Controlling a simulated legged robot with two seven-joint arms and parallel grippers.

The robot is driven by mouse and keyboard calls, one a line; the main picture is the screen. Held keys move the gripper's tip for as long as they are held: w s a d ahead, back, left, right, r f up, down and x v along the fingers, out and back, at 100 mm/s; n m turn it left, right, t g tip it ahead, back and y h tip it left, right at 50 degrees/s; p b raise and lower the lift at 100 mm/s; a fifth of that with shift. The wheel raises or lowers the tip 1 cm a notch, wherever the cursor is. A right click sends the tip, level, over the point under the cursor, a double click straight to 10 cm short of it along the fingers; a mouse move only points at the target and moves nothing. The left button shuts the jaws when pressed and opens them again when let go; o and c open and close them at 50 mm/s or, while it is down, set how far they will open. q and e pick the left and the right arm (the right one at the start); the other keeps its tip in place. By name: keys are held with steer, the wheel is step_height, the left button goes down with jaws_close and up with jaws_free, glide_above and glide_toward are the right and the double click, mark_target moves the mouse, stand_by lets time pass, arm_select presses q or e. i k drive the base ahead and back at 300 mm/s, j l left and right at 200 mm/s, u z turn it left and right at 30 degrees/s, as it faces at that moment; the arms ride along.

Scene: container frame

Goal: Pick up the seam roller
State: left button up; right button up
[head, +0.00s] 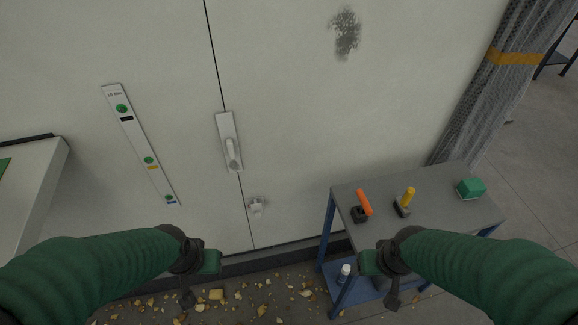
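Two handled tools stand on the grey top of a small table (440,197) at the right. One has an orange handle (364,201) rising from a dark block-like part. The other has a yellow handle (408,196) and a dark head at its foot. Which of them is the seam roller is too small to tell. My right gripper (381,281) is in front of the table, nearer to me than both tools and apart from them. My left gripper (197,281) is at the lower left, far from the table. Neither visibly holds anything; their fingers are not clear.
A green box (470,188) sits at the table's right end. A white bottle (344,272) is on the blue lower shelf. A pale cabinet with a door handle (230,142) stands behind. Yellowish scraps (217,294) litter the floor. A mesh curtain (490,95) hangs at right.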

mark_target(401, 204)
steer(key=i+l+u, duration=0.1)
steer(key=l, duration=0.25)
steer(key=i+l+u, duration=0.1)
steer(key=i+l, duration=0.15)
steer(key=i+l+u, duration=0.1)
steer(key=l, duration=0.35)
steer(key=i, duration=0.1)
